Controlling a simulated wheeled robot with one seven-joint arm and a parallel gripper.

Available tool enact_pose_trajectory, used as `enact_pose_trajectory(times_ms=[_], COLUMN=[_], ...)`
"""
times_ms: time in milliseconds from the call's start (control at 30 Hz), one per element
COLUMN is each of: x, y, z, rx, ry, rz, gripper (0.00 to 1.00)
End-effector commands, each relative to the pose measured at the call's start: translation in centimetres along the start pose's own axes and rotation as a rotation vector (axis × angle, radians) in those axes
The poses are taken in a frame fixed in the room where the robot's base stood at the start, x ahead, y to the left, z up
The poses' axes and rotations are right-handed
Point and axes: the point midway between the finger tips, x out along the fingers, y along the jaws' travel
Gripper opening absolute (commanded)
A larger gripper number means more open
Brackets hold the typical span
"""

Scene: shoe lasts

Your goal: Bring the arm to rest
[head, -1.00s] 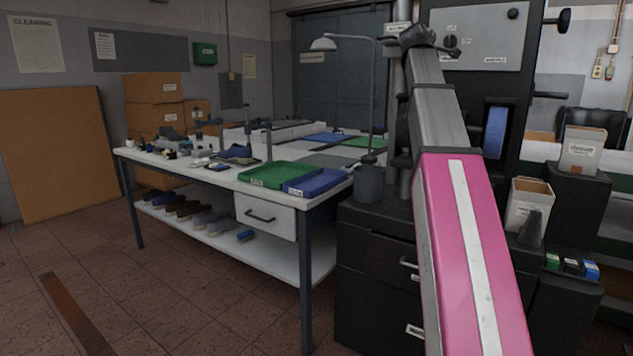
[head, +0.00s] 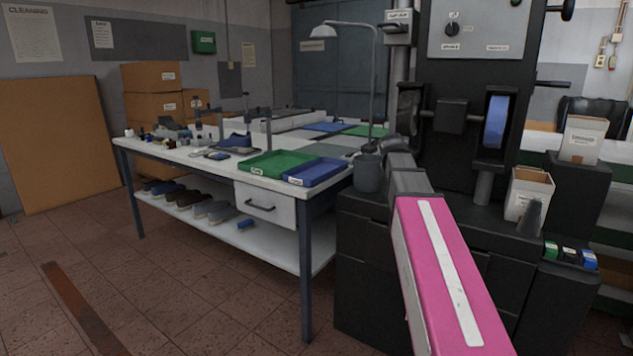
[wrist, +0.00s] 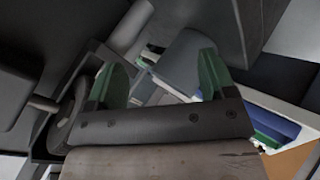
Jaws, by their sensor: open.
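My arm shows in the head view as a pink link with a white stripe (head: 440,270), running up from the lower edge to a grey section in front of the black machine. My gripper (wrist: 160,80) shows in the wrist view with two green fingers standing wide apart. Nothing is held between them; a grey rounded shape (wrist: 182,60) shows beyond the fingers. In the head view the gripper itself cannot be made out.
The black machine (head: 455,185) with a blue wheel (head: 496,122) stands right behind my arm. A white workbench (head: 190,155) with a green tray (head: 277,164) and a blue tray (head: 317,172) is to the left. An open carton (head: 529,195) stands at right.

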Motion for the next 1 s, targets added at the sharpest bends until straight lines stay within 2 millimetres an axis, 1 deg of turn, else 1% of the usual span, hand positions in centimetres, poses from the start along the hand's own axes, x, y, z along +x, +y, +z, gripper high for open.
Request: enact_pose_trajectory(times_ms=[33,67,100,267,300,467,500,633,800,900,1000], x=[0.9,1.4,2.1,4.2,4.6,5.8,6.0,6.3,6.0,5.5,5.0], y=[-2.5,-3.7,-5.3,-11.7,-13.2,-19.4,-20.9,-25.7,-31.6,-34.8,-37.3], z=[1.4,2.0,2.9,6.5,7.5,11.3,12.3,15.6,20.0,22.5,24.5], rx=[0.022,0.037,0.057,0.139,0.158,0.241,0.26,0.324,0.406,0.452,0.491], ry=[-0.019,-0.03,-0.045,-0.11,-0.128,-0.208,-0.23,-0.304,-0.412,-0.477,-0.534], rz=[-0.036,-0.057,-0.084,-0.186,-0.21,-0.303,-0.325,-0.394,-0.475,-0.516,-0.548], gripper=[0.77,0.77,0.77,0.77,0.77,0.77,0.77,0.77,0.77,0.77,0.77])
